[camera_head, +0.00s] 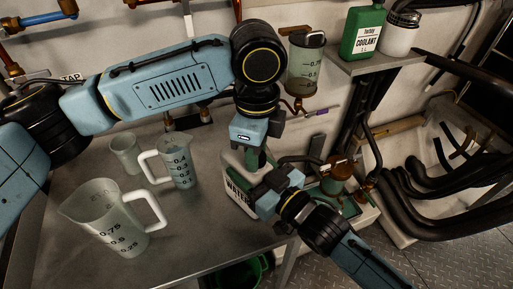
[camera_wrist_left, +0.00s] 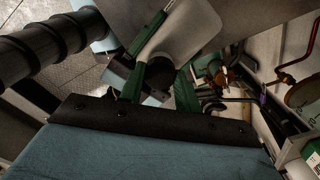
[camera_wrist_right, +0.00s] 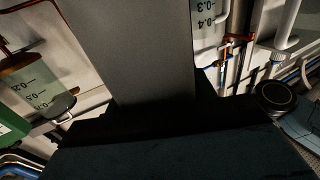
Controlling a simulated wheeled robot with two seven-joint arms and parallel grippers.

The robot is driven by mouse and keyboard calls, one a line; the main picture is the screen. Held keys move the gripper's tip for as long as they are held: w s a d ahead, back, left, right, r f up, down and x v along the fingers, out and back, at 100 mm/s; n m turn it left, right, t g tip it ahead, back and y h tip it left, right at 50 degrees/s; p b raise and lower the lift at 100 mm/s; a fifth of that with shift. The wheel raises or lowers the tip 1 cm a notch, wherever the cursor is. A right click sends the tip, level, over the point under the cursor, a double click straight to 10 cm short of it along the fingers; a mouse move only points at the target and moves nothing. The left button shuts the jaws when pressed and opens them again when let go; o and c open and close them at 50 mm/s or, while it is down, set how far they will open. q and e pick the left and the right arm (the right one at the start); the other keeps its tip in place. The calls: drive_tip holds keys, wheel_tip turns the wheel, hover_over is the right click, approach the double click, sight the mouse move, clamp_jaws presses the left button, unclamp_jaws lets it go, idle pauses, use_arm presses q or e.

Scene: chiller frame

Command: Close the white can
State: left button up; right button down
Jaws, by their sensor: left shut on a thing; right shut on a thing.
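The white can (camera_head: 236,197), with dark "WATER" lettering, stands at the table's right edge in the head view, partly covered by both grippers. My left gripper (camera_head: 253,158) points down over its top. In the left wrist view the can (camera_wrist_left: 190,38) shows pale, and the left gripper's green fingers (camera_wrist_left: 158,88) are on either side of a round black cap (camera_wrist_left: 160,70), shut on it. Whether the cap is seated is hidden. My right gripper (camera_head: 256,190) comes from the lower right and is shut on the can's body. Its fingertips are mostly hidden.
A large clear jug (camera_head: 112,228), a smaller jug (camera_head: 178,165) and a cup (camera_head: 125,152) stand left on the metal table (camera_head: 190,240). A green coolant bottle (camera_head: 362,35) and a white jar (camera_head: 400,35) stand on a shelf. Black hoses crowd the right.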

use_arm(q)
drive_tip(key=m, duration=0.5)
drive_tip(key=o, duration=1.1)
